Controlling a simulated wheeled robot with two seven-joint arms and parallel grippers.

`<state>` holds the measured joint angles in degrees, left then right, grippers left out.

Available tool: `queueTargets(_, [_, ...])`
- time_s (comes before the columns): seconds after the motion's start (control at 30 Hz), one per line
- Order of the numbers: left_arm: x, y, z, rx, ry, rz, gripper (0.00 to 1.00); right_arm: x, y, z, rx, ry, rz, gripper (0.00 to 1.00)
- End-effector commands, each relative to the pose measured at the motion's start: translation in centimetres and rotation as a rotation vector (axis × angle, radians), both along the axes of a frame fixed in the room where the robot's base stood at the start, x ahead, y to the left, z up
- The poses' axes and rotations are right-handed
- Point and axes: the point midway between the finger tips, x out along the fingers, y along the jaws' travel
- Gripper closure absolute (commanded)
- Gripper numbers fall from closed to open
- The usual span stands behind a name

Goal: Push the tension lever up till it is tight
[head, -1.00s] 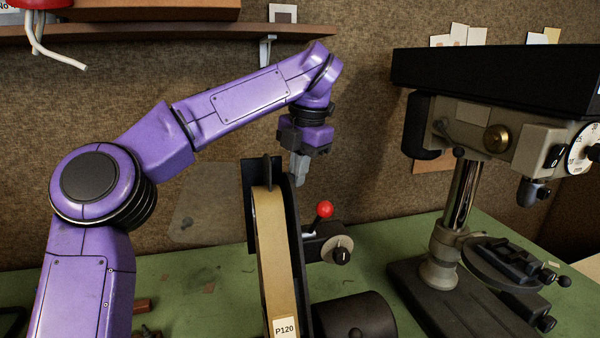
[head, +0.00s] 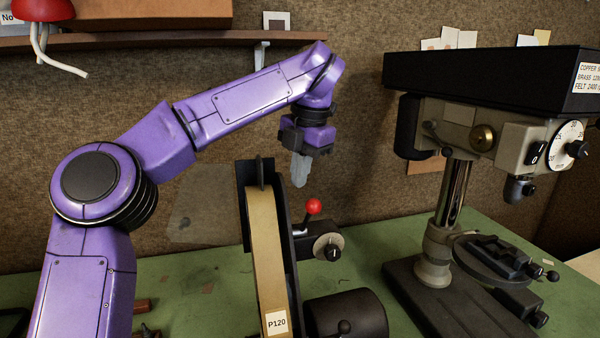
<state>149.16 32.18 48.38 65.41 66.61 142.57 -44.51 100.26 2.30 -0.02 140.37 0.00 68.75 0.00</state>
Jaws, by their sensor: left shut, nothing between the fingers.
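The tension lever (head: 309,215) is a short metal rod with a red ball knob (head: 313,206) on top. It stands beside the belt sander (head: 268,270), above a grey round dial (head: 327,247), and leans slightly right. The sander has a tan belt marked P120. My left gripper (head: 300,182) hangs from the purple arm, pointing down, with its fingers shut and empty. In the picture it is just above and left of the red knob, apart from it. My right gripper is not in view.
A drill press (head: 455,190) stands on the right of the green bench (head: 205,265). A shelf (head: 180,38) crosses the back wall above my arm. A clear shield (head: 200,215) stands left of the sander, and a dark motor drum (head: 348,315) sits at its front right.

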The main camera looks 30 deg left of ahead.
Motion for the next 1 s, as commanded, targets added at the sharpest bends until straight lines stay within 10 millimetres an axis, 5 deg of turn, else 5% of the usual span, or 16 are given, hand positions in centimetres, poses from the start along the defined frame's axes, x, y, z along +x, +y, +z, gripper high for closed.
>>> queueTargets(0.17, [0.0, 0.0, 0.0, 0.0, 0.0, 0.0, 1.0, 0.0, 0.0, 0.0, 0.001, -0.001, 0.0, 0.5])
queueTargets(0.3, [0.0, 0.0, 0.0, 0.0, 0.0, 0.0, 0.61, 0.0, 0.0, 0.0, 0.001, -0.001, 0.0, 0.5])
queueTargets(0.67, [0.0, -0.2, 0.9, 0.002, 0.0, 0.0, 0.61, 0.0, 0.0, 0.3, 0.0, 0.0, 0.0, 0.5])
queueTargets(1.0, [-0.2, -1.9, 8.7, 0.006, -0.002, 0.004, 0.61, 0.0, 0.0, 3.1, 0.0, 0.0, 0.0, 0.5])
